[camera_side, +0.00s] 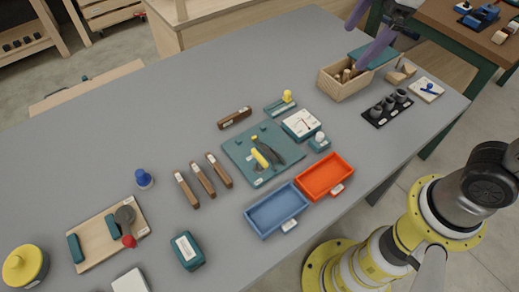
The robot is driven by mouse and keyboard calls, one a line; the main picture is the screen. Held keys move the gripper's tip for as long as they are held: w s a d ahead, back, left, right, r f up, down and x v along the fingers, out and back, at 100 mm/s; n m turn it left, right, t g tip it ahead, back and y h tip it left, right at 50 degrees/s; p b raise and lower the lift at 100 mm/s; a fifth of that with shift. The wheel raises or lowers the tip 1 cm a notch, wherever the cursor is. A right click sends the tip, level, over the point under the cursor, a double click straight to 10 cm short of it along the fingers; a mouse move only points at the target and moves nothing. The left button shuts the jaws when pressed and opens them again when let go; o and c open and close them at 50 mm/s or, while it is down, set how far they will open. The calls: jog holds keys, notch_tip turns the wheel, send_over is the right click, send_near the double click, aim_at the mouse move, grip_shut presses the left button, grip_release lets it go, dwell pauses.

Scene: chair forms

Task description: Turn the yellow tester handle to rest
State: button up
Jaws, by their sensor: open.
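A yellow handle (260,159) lies on a teal board (237,155) near the middle of the table, beside a dark curved part. A second yellow piece, a small knob (287,96), stands on a teal base behind a white dial plate (300,123) with a red mark. I cannot tell from this view which yellow piece is the tester handle. My gripper (357,46) has purple fingers and is open at the top right. It is above the wooden box (342,91), apart from both yellow pieces, and I see nothing between its fingers.
A blue tray (276,210) and an orange tray (325,177) sit in front of the teal board. Several brown bars (203,179) lie to its left. A black rack (387,108) stands at the right. The table's left back area is clear.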

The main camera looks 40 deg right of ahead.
jog(key=w+a+f+n+g, duration=0.2)
jog(key=w+a+f+n, duration=0.3)
jog(key=a, duration=0.4)
jog(key=n+g, duration=0.1)
jog(key=g, duration=0.1)
send_over(259, 156)
notch_tip(259, 156, down, 8)
jog(key=shift+h, duration=0.4)
notch_tip(259, 156, down, 14)
jog(key=shift+r, duration=0.2)
jog(key=c, duration=1.3)
